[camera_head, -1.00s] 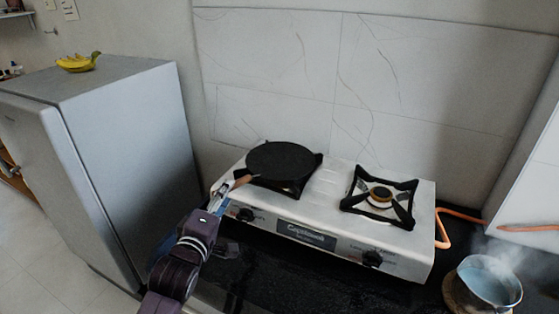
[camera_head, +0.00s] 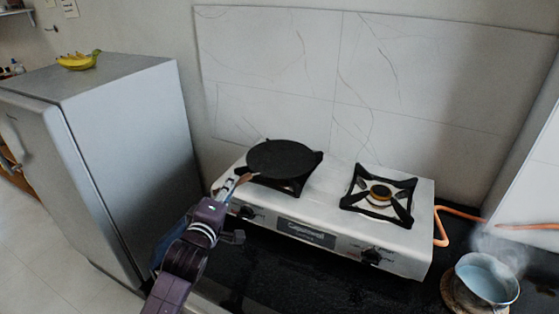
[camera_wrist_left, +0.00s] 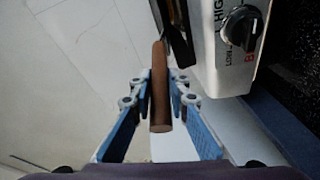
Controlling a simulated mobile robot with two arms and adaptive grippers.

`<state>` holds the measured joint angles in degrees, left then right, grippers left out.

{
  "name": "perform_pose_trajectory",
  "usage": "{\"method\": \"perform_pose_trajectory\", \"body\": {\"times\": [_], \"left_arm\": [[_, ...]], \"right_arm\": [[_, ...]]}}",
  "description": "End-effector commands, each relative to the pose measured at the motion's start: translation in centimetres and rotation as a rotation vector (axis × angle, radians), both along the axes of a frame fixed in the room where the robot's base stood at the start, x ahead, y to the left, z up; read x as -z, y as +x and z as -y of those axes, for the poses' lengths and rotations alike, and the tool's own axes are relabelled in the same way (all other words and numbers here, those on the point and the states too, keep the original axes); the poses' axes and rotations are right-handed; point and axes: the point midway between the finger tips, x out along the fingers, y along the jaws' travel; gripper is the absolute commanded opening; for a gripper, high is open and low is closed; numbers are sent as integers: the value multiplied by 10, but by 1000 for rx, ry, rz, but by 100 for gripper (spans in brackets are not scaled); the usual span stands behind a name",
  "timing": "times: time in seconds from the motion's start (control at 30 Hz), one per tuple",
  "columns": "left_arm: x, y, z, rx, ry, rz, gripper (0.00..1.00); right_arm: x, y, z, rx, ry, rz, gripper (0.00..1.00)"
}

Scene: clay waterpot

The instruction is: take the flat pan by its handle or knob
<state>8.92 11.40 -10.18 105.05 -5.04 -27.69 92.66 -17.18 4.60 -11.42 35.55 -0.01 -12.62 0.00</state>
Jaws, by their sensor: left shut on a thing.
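The flat pan (camera_head: 283,158) is a round black disc on the left burner of the stove in the head view. Its brown handle (camera_head: 242,181) points toward the front left. In the left wrist view the handle (camera_wrist_left: 160,95) lies between the two fingers of my left gripper (camera_wrist_left: 160,88). In the head view my left gripper (camera_head: 228,190) is at the handle, shut on it. The fingers partly hide the handle in the head view. My right gripper is in neither view.
The white two-burner stove (camera_head: 325,191) has an empty right burner (camera_head: 381,194). A grey fridge (camera_head: 135,120) stands at the left with bananas (camera_head: 78,61) on top. A steaming pot (camera_head: 487,279) sits at the lower right. An orange hose (camera_head: 440,225) runs beside the stove.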

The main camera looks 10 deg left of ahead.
Motion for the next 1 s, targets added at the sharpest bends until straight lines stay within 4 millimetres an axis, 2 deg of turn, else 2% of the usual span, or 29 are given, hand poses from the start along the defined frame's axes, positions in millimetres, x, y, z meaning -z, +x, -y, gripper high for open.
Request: {"method": "perform_pose_trajectory", "body": {"times": [0.27, 0.3, 0.67, 0.87, 1.0], "left_arm": [[1, 0, 0, 0, 0, -1, 0], [-7, 1, 1, 2, -6, 16, 0], [-13, 1, 0, 1, -4, 13, 0], [-37, 0, 0, 2, -6, 19, 0], [-69, 0, 0, 2, -7, 24, 0]], "right_arm": [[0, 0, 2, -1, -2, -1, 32], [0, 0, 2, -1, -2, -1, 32], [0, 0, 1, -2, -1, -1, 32], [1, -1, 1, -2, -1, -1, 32], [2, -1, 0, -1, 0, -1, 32]]}}
